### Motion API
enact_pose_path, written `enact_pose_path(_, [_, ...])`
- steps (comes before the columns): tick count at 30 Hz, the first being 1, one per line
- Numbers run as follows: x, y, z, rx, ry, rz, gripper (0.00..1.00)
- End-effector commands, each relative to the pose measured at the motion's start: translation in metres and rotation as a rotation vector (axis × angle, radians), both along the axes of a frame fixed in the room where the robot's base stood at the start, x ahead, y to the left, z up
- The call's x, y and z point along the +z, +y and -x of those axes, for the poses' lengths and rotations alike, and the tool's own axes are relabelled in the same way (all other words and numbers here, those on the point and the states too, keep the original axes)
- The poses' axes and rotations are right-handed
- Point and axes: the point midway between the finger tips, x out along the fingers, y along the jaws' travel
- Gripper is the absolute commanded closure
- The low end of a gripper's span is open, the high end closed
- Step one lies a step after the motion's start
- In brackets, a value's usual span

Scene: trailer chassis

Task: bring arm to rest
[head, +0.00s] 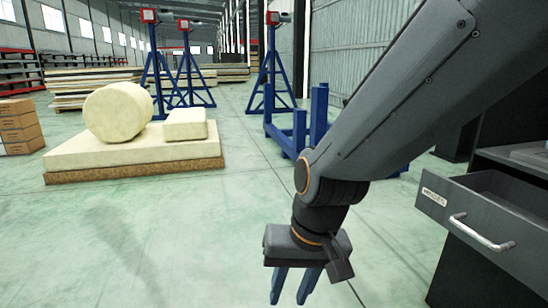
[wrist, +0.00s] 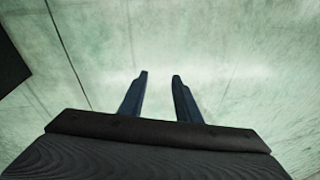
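My gripper (head: 290,290) hangs from my arm at the lower middle of the head view, pointing down over the green floor. In the wrist view its two blue fingers (wrist: 160,82) stand apart with only bare floor between them. It is open and empty. My arm reaches in from the upper right of the head view, bent at the wrist joint. The gripper is left of the open drawer and touches nothing that I can see.
A grey cabinet with an open, labelled drawer (head: 460,205) stands at the right, near my arm. Blue metal stands (head: 272,75) rise behind. A cream slab (head: 125,150) carrying a cylinder (head: 118,112) and block (head: 185,124) lies at the left. The floor (head: 180,245) at front left is clear.

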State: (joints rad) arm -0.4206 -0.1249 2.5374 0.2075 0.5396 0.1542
Motion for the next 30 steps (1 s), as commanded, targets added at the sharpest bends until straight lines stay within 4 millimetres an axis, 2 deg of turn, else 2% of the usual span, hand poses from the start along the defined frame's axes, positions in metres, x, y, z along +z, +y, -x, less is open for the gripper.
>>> enact_pose_path(3, [0.006,-0.01,0.032,0.174,0.051,0.074,0.7])
enact_pose_path(7, [0.013,-0.026,0.062,0.342,0.105,0.157,0.7])
enact_pose_path(20, [0.064,-0.058,0.055,0.205,0.114,0.154,0.7])
enact_pose_path(30, [0.124,-0.105,0.056,0.061,0.129,0.162,0.7])
